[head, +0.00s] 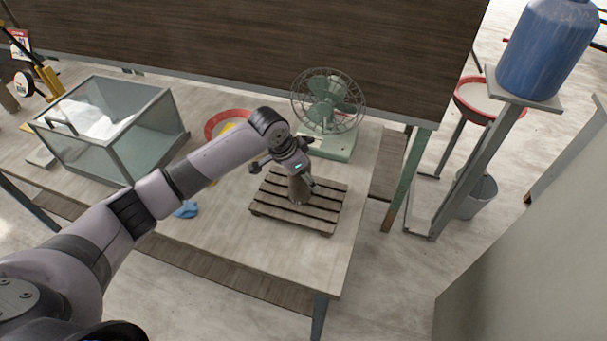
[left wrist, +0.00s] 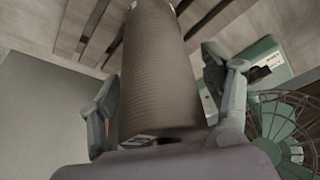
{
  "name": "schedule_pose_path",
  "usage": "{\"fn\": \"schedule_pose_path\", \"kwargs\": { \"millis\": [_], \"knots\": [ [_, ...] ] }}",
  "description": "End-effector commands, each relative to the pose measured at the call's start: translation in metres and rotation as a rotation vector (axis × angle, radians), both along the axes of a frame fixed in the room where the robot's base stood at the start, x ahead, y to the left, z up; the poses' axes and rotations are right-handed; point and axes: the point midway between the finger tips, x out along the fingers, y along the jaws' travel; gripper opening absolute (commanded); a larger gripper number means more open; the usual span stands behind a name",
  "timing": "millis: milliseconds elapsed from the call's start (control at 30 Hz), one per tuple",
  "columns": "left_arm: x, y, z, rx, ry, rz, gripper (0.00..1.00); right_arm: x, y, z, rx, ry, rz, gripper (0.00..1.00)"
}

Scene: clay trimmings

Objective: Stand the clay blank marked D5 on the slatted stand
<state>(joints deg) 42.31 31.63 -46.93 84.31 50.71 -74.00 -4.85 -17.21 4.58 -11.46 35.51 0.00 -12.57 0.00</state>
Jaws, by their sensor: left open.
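A grey-brown ridged clay blank (head: 298,190) stands upright on the slatted stand (head: 265,208), near its middle. In the left wrist view the blank (left wrist: 158,70) fills the space between my fingers, with small label patches at its ends that I cannot read. My left gripper (head: 288,177) is open around the upper part of the blank, coming from above. In the left wrist view its fingers (left wrist: 165,105) are spread, with a gap visible beside the blank on the right. The slats (left wrist: 95,30) show behind the blank. My right gripper is not in view.
A green fan (head: 332,112) stands just behind the stand. A red-rimmed bowl (head: 222,119) is partly hidden by my arm. A glass case (head: 110,125) takes the table's left, and a blue cloth (head: 186,210) lies in front. The table's front right is clear.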

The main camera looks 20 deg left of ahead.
Motion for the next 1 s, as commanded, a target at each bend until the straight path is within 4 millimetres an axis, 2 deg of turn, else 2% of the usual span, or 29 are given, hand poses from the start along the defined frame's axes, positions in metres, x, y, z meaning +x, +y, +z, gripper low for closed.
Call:
{"fn": "schedule_pose_path", "kwargs": {
  "millis": [167, 400, 600, 767, 1000],
  "knots": [
    [-0.006, 0.006, 0.022, -0.001, -0.005, -0.001, 0.73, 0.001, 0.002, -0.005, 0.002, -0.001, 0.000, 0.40],
    [-0.022, 0.018, 0.070, -0.001, -0.005, 0.000, 0.73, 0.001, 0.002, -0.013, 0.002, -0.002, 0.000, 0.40],
    [-0.032, 0.025, 0.099, 0.000, -0.003, 0.001, 0.73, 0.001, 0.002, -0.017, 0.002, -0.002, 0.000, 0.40],
    [-0.035, 0.028, 0.109, 0.000, -0.001, 0.000, 0.73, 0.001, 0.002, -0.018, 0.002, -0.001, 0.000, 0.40],
    [-0.036, 0.028, 0.110, -0.001, -0.001, 0.000, 0.73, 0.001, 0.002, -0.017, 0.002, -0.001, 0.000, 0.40]
  ]
}}
